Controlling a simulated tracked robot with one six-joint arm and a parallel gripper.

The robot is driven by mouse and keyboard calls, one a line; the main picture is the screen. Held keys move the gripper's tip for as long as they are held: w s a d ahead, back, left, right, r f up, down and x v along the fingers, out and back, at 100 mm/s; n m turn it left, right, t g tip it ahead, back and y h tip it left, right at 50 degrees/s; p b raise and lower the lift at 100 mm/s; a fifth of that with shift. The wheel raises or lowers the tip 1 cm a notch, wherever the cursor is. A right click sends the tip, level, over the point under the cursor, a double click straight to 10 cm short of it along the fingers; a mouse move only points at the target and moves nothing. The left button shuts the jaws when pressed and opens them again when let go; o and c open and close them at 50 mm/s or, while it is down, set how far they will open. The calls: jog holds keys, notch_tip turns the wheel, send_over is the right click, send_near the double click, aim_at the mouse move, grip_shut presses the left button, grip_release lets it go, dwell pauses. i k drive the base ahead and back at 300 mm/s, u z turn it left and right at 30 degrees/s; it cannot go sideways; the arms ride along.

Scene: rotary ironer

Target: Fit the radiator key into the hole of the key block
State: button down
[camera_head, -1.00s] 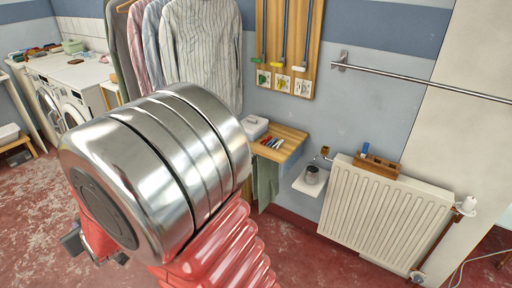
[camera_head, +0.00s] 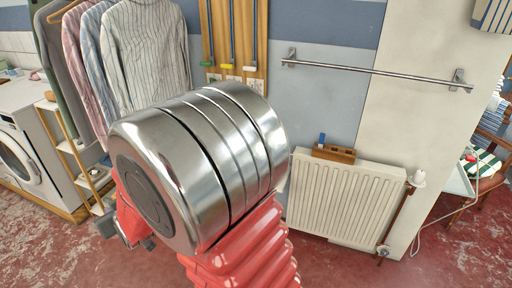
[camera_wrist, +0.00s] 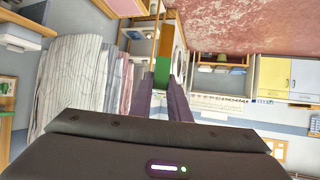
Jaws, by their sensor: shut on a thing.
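My gripper (camera_wrist: 161,92) points away from the wrist camera, its two dark fingers shut on a green piece with an orange-brown part beyond it, apparently the radiator key (camera_wrist: 162,72). Its far end is hard to tell from the background. In the head view only dark parts of my gripper (camera_head: 112,228) show at the lower left, behind my metal arm joint; the held thing is hidden there. A wooden block, likely the key block (camera_head: 340,155), lies on top of the white radiator. A blue piece stands at its left end. Its hole cannot be made out. My gripper is well apart from it.
The white radiator (camera_head: 345,200) is on the wall, with a towel rail (camera_head: 380,70) above it. A pipe and valve (camera_head: 384,250) stand at its right. Hanging shirts (camera_head: 140,55) and a washing machine (camera_head: 25,150) are at the left. Red floor lies open in front.

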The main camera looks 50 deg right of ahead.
aim_at(332, 153)
jog(key=z, duration=1.25)
jog(key=i, duration=1.45)
jog(key=z, duration=0.05)
